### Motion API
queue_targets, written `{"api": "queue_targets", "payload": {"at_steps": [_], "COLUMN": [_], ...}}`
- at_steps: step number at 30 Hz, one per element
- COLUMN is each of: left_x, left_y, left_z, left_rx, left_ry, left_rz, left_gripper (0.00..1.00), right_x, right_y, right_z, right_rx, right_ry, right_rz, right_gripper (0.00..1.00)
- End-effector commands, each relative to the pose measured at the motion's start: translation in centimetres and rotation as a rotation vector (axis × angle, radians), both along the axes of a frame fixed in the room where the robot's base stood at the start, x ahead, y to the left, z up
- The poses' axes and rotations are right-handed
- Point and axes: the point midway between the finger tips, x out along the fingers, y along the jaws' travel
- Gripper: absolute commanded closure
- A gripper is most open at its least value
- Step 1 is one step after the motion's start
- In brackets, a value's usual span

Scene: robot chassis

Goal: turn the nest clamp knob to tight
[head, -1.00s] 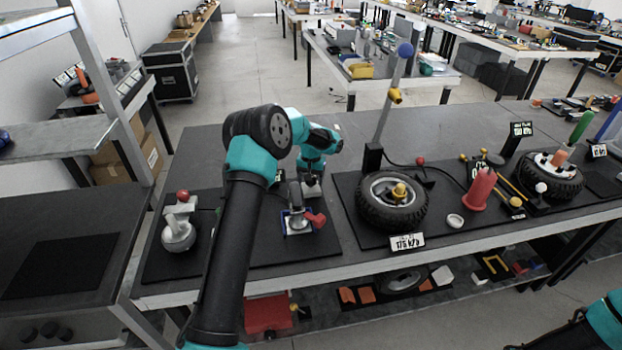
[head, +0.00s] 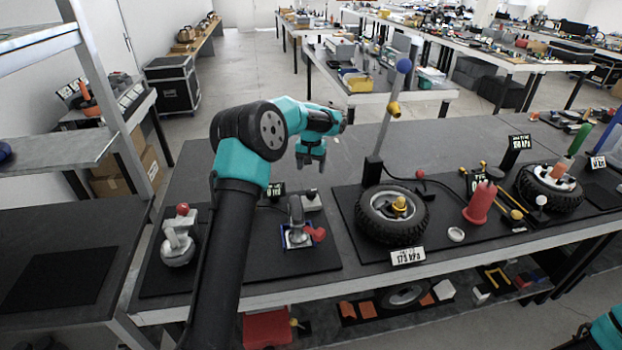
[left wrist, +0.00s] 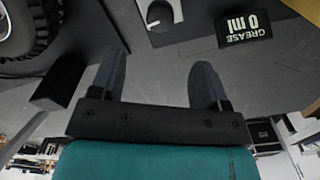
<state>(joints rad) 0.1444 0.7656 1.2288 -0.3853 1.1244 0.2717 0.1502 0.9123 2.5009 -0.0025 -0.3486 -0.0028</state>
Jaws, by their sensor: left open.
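A fixture with a blue frame (head: 286,240) stands on the black mat in the middle of the bench. A grey upright part (head: 295,212) rises from it, and a red knob (head: 316,234) sticks out at its right side. I take this for the nest clamp knob; its tight or loose setting cannot be read. My left gripper (head: 311,165) is open and empty, pointing down above the bench behind the fixture, apart from the knob. Its two spread fingers show in the left wrist view (left wrist: 158,82) with nothing between them. My right gripper is out of view.
A white block with a dark top (head: 311,202) stands behind the fixture, beside a small sign (head: 276,190) reading "GREASE 0 ml" in the wrist view (left wrist: 243,28). A silver device with a red ball (head: 179,240) is left. A tyre (head: 392,214) and post (head: 388,125) stand right.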

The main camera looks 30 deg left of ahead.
Motion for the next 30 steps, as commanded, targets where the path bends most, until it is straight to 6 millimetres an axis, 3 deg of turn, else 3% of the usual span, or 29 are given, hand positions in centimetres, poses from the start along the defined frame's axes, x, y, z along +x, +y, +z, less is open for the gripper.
{"api": "queue_targets", "payload": {"at_steps": [6,10,24,30], "left_x": [0.0,0.0,0.0,0.1], "left_y": [0.0,0.0,0.0,0.1], "left_z": [3.9,5.2,5.7,5.7], "left_rx": [0.001,0.0,0.0,0.0], "left_ry": [-0.003,-0.001,0.001,0.0], "left_rz": [0.001,0.0,0.01,0.163], "left_gripper": [0.31,0.31,0.31,0.31], "right_x": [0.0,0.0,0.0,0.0], "right_y": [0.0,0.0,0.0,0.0], "right_z": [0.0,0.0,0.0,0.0], "right_rx": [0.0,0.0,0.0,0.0], "right_ry": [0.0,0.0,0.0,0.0], "right_rz": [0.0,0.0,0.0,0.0], "right_gripper": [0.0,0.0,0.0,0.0]}}
